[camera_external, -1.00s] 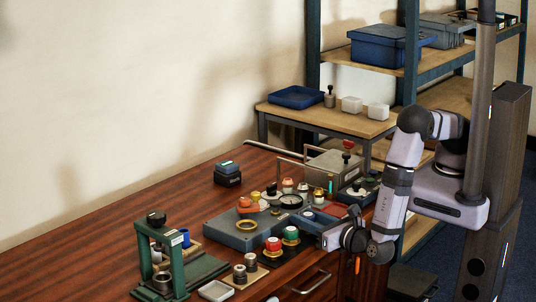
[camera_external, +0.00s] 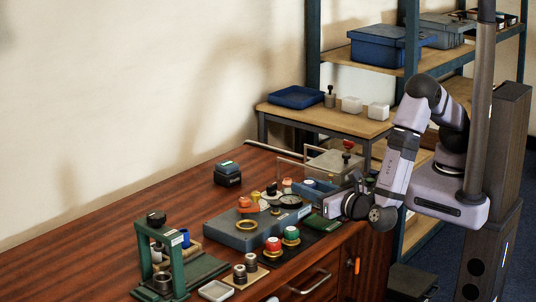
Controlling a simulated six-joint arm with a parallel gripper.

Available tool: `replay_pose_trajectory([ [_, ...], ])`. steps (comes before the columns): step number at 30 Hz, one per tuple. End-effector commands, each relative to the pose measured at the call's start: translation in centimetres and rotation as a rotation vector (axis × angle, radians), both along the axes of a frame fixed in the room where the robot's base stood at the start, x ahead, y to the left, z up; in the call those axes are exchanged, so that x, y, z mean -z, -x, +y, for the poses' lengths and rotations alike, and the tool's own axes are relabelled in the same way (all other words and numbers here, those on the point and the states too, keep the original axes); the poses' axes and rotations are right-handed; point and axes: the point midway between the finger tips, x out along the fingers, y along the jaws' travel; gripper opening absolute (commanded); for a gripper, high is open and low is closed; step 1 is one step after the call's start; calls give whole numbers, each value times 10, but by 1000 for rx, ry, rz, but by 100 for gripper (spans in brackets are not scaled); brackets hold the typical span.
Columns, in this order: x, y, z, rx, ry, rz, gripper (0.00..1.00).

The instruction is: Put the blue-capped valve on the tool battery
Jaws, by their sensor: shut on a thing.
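The tool battery (camera_external: 228,174) is a small black block with a blue-green marked top, at the back left of the bench. My gripper (camera_external: 331,207) is above the right end of the bench, to the right of the grey block and well apart from the battery. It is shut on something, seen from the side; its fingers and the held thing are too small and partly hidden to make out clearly. I take it to be the blue-capped valve, but its cap cannot be told clearly.
A grey block (camera_external: 230,234) carries a brass ring and a round gauge (camera_external: 290,201). Red (camera_external: 273,244) and green (camera_external: 291,233) capped valves stand in front of it. A green press frame (camera_external: 180,265) stands at the front left. Bare wood lies around the battery.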

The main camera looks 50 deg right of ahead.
Motion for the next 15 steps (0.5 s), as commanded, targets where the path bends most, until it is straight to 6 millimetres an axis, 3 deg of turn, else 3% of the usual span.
replay_pose_trajectory([
  [8,16,-48,-39,142,-2,-1,5],
  [15,29,-119,-119,396,-3,-2,5],
])
